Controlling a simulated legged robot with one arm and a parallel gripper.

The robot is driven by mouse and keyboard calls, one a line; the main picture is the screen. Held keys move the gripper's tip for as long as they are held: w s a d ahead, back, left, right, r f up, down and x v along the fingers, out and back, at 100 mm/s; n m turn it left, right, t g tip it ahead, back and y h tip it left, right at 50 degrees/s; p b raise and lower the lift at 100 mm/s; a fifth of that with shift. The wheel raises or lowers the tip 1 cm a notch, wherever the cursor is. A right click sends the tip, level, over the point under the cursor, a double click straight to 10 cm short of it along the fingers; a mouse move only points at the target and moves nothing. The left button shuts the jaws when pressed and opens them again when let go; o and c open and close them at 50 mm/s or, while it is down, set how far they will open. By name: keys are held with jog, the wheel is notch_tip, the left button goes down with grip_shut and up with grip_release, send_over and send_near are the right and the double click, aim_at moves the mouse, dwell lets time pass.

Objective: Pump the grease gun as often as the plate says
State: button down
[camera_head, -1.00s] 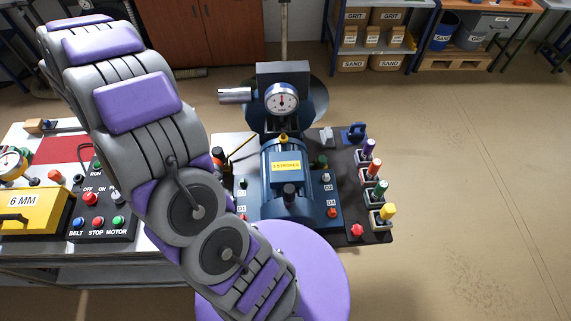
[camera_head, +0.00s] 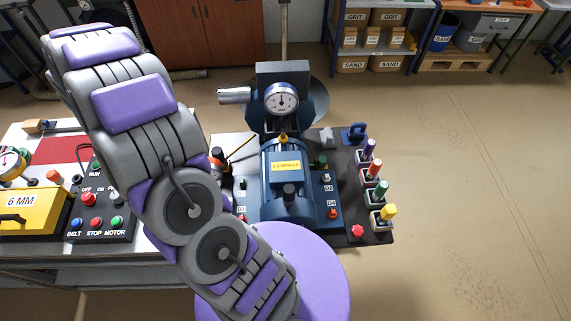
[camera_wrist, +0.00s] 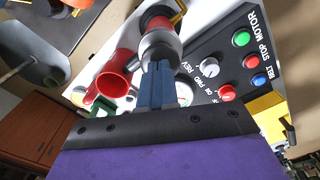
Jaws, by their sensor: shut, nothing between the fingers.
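A yellow plate (camera_head: 287,165) on the blue motor in the head view bears the word STROKES; its digit is too small to read surely. What looks like the grease gun (camera_head: 217,156), orange and black, stands left of the motor, partly hidden by my arm. A thin lever-like rod shows near it. In the wrist view a grey, black and orange body (camera_wrist: 160,42), probably the gun, lies just beyond my fingertips. My gripper (camera_wrist: 158,75) is shut and empty, its blue fingers together; whether they touch the body I cannot tell. My arm hides the gripper in the head view.
A red cup (camera_wrist: 112,84) stands close left of my fingers. A black control box (camera_head: 103,214) with knobs and buttons is on the left bench beside a yellow 6 MM box (camera_head: 32,216). Several coloured-handled items stand at the machine's right. The floor at right is clear.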

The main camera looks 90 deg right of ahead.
jog(key=shift+r+p, duration=0.6)
jog(key=shift+r, duration=1.55)
jog(key=shift+r, duration=0.1)
notch_tip(320, 180, up, 4)
jog(key=shift+f+p, duration=0.1)
jog(key=shift+p, duration=0.45)
jog(key=shift+f, duration=0.1)
